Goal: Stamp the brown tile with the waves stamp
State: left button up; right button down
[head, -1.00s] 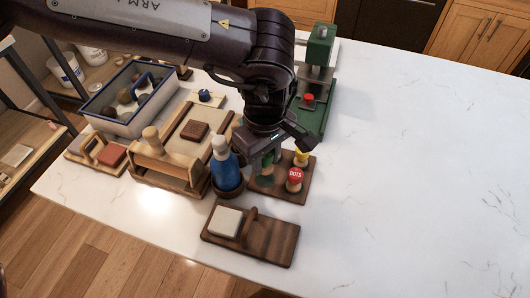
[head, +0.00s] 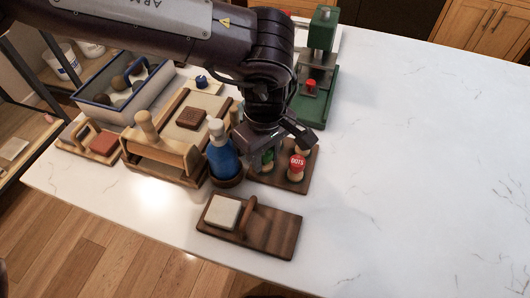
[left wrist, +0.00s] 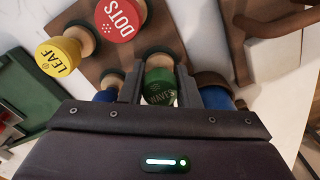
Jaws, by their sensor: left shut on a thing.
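The green waves stamp (left wrist: 160,85) stands between the fingers of my left gripper (left wrist: 160,92) in the left wrist view. In the head view my left gripper (head: 264,150) points down over the dark stamp rack and is shut on this stamp, a bit of whose green (head: 267,157) shows. I cannot tell whether the stamp touches the rack. My right gripper is not in view.
The rack (head: 268,178) also bears the red DOTS stamp (head: 297,163) and the yellow LEAF stamp (left wrist: 60,55). A blue bottle (head: 222,155) stands close left of the gripper. A dark board (head: 270,228) with a white tile is in front. The counter's right side is clear.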

pick_arm(q)
jog(key=shift+f, duration=0.3)
jog(key=o, duration=1)
jog(key=shift+o, duration=0.2)
jog(key=shift+r, duration=0.1)
